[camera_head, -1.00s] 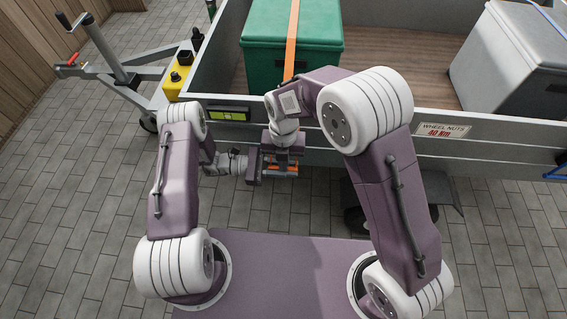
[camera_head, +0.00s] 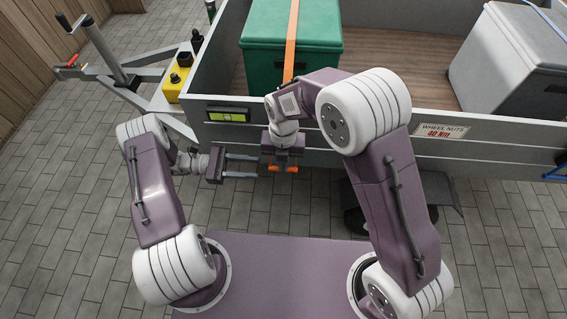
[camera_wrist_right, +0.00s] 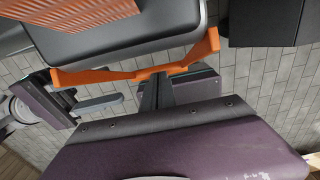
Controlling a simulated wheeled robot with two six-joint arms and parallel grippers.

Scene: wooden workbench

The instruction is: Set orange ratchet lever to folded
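The orange ratchet lever (camera_head: 291,169) is at the outer face of the trailer's side wall, partly hidden by my right gripper (camera_head: 283,160). In the right wrist view the orange lever (camera_wrist_right: 120,75) runs across the tips of my right gripper (camera_wrist_right: 158,85), whose dark fingers are close together and appear shut on it. The orange strap (camera_head: 291,40) runs over the green box. My left gripper (camera_head: 258,166) points right toward the lever, its two grey fingers apart with nothing seen between them. Its fingers also show at left in the right wrist view (camera_wrist_right: 95,105).
The green box (camera_head: 270,45) and a grey box (camera_head: 510,60) stand in the trailer (camera_head: 400,85). A yellow unit (camera_head: 175,85) is on the drawbar. My right arm covers part of the side wall.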

